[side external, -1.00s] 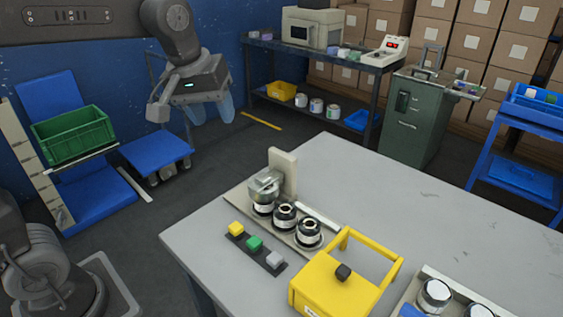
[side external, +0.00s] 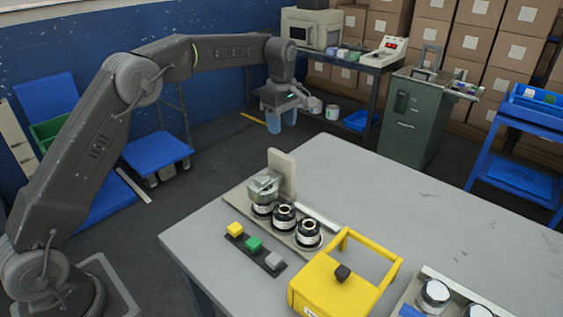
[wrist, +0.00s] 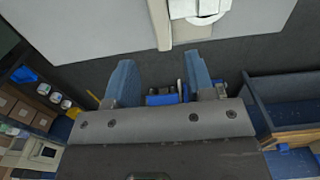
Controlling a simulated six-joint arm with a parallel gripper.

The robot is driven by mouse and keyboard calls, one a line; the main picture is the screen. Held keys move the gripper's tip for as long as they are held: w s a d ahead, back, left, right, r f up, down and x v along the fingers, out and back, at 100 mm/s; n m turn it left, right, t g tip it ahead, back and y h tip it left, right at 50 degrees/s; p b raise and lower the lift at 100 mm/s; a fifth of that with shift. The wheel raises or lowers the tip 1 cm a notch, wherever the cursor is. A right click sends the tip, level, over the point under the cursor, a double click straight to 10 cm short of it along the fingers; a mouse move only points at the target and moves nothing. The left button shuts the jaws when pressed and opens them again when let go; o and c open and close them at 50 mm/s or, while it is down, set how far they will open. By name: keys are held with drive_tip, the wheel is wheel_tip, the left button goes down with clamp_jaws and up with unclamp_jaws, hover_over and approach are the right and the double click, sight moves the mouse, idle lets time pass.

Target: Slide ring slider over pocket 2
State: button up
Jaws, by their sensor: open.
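The ring slider (side external: 264,186) is a grey metallic piece at the left end of a fixture plate (side external: 240,196), in front of a beige upright plate (side external: 283,173). It sits over the leftmost of three dark pockets with white bands. The middle pocket (side external: 284,215) and the right pocket (side external: 308,232) have open tops; which is pocket 2 is not labelled. My gripper (side external: 281,124) hangs above and behind the table's far left edge, apart from the slider. Its blue fingers are open and empty, also in the wrist view (wrist: 161,75). The slider (wrist: 202,12) is partly cut off there.
Yellow, green and grey buttons (side external: 254,243) lie in front of the fixture. A yellow handled box (side external: 328,283) stands to its right, with a tray of jars (side external: 433,296) beyond. The table's back right (side external: 420,200) is clear.

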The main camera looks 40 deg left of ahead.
sight(282, 154)
wheel_tip(282, 154, down, 12)
drive_tip(key=shift+f, duration=0.25)
idle(0.3)
clamp_jaws()
idle(0.4)
